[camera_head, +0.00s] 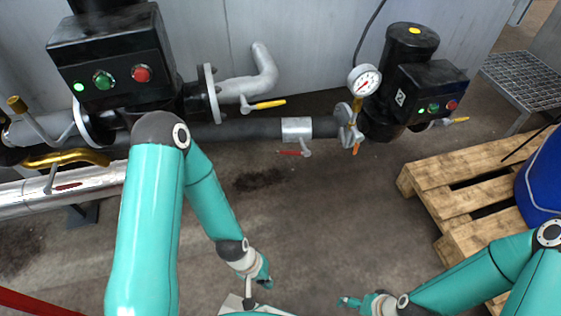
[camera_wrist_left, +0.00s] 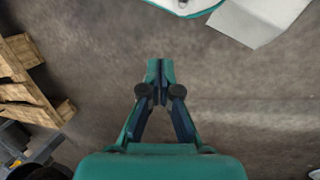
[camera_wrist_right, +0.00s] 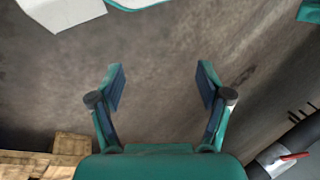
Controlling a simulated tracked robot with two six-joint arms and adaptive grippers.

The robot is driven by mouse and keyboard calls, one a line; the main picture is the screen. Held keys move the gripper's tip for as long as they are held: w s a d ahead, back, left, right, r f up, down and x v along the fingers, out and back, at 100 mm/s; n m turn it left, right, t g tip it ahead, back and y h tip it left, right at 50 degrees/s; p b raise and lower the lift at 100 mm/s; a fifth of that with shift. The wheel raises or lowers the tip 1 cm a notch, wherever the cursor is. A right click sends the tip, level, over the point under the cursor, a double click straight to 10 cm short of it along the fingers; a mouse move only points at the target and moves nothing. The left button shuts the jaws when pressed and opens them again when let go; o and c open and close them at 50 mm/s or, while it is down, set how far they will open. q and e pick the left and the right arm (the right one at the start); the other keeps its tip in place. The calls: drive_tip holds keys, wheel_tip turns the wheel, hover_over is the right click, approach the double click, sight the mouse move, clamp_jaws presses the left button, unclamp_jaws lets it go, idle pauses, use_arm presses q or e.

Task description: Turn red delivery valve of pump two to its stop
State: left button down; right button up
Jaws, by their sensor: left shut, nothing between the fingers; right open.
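A red-handled valve (camera_head: 293,153) hangs below a silver fitting (camera_head: 297,128) on the dark pipe between the two pumps. Its red lever lies about level and points left. The lever also shows at the lower right of the right wrist view (camera_wrist_right: 294,156). The right-hand black pump (camera_head: 400,80) carries a small white marking, too small to read surely. My left gripper (camera_head: 265,277) is shut and empty, low over the floor, well in front of the pipe. It points down in the left wrist view (camera_wrist_left: 160,73). My right gripper (camera_head: 348,301) is open and empty (camera_wrist_right: 161,80), far from the valve.
A pressure gauge (camera_head: 365,80) and yellow-handled valves (camera_head: 263,104) sit along the pipework. The left pump (camera_head: 110,60) stands behind my left arm. A wooden pallet (camera_head: 450,180) with a blue drum (camera_head: 542,175) is at right. The floor before the pipe is clear.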

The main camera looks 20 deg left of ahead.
use_arm(q)
wheel_tip(320, 180, down, 5)
drive_tip(key=w+n+g+h+b, duration=0.1)
drive_tip(key=n+g, duration=0.1)
drive_tip(key=n, duration=0.2)
use_arm(e)
drive_tip(key=shift+o, duration=1.2)
drive_tip(key=shift+f, duration=0.75)
use_arm(q)
drive_tip(key=n+t+h+b, duration=0.6)
drive_tip(key=n+t+h, duration=0.6)
drive_tip(key=n+t, duration=0.7)
approach(295, 153)
drive_tip(key=w+d+f+n+g, duration=0.2)
drive_tip(key=r, duration=0.1)
drive_tip(key=w+r, duration=0.1)
drive_tip(key=r, duration=0.2)
drive_tip(key=shift+w+d+r+b, duration=0.1)
drive_tip(key=shift+w+d+b, duration=0.15)
drive_tip(key=shift+b, duration=0.1)
use_arm(e)
wheel_tip(295, 153, down, 7)
drive_tip(key=shift+r, duration=0.2)
